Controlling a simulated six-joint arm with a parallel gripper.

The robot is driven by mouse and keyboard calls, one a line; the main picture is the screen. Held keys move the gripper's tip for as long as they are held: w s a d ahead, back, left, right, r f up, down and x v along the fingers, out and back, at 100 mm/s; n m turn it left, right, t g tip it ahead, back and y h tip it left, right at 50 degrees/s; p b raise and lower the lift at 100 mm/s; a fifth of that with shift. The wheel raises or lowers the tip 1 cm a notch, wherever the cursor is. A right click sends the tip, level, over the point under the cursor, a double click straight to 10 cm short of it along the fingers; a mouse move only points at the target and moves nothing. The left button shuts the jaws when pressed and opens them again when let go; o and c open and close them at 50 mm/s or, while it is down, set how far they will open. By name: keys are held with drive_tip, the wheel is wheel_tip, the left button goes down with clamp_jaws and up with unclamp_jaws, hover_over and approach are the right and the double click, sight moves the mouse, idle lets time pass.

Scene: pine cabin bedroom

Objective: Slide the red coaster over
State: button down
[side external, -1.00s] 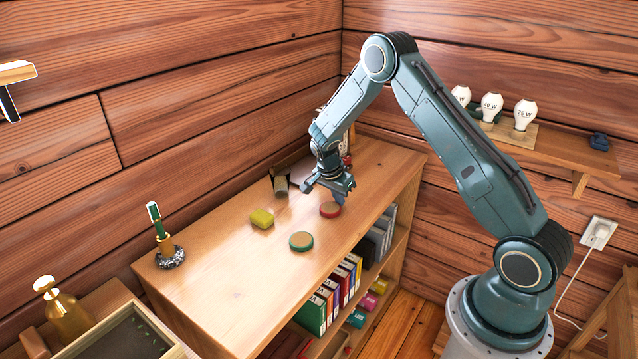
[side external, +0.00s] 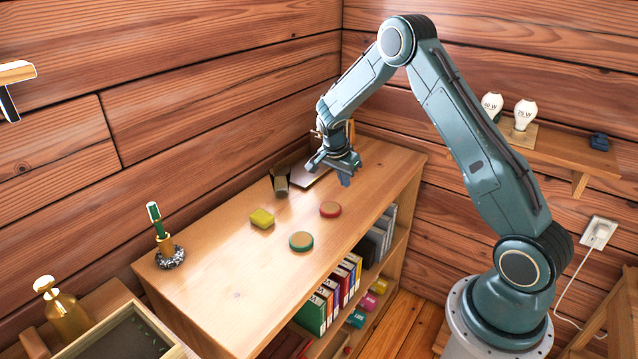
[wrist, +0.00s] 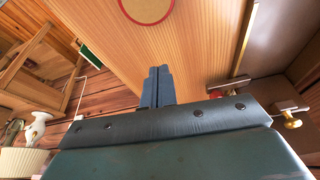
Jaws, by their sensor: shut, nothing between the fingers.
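The red coaster (side external: 330,209), a flat disc with a tan top and red rim, lies on the cabinet top (side external: 215,290). In the wrist view the red-rimmed coaster (wrist: 147,9) is cut off by the top edge. My gripper (side external: 346,179) is shut and empty, above the cabinet top and behind the coaster in the side view. Its closed fingers (wrist: 157,72) point toward the coaster in the wrist view, with a visible gap between them.
A dark object (side external: 281,183) and a grey slab (side external: 308,174) are toward the wall. The cabinet top's front left is clear.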

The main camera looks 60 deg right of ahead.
drive_tip(key=shift+v, duration=2.3)
drive_tip(key=s+a+r+n+t+y, duration=0.1)
drive_tip(key=s+a+r+n+t, duration=0.1)
drive_tip(key=s+a+r+n, duration=0.5)
drive_tip(key=s+a+r+n+t+y, duration=0.1)
drive_tip(key=s+a+r+n, duration=0.15)
drive_tip(key=a+r, duration=0.6)
drive_tip(key=s+a+r+n+t, duration=0.1)
drive_tip(key=s+a+r+n, duration=0.1)
drive_tip(key=s, duration=0.4)
drive_tip(key=s+a+r+n+t+y, duration=0.1)
drive_tip(key=s+a+n, duration=0.2)
drive_tip(key=s, duration=0.3)
drive_tip(key=s+a+r+n+t, duration=0.1)
drive_tip(key=s+a+r+n, duration=0.1)
drive_tip(key=s+n, duration=0.2)
drive_tip(key=s, duration=0.2)
drive_tip(key=shift+s+a+r+n+y, duration=0.2)
drive_tip(key=shift+s+r+n+y, duration=0.15)
drive_tip(key=shift+r+y, duration=0.05)
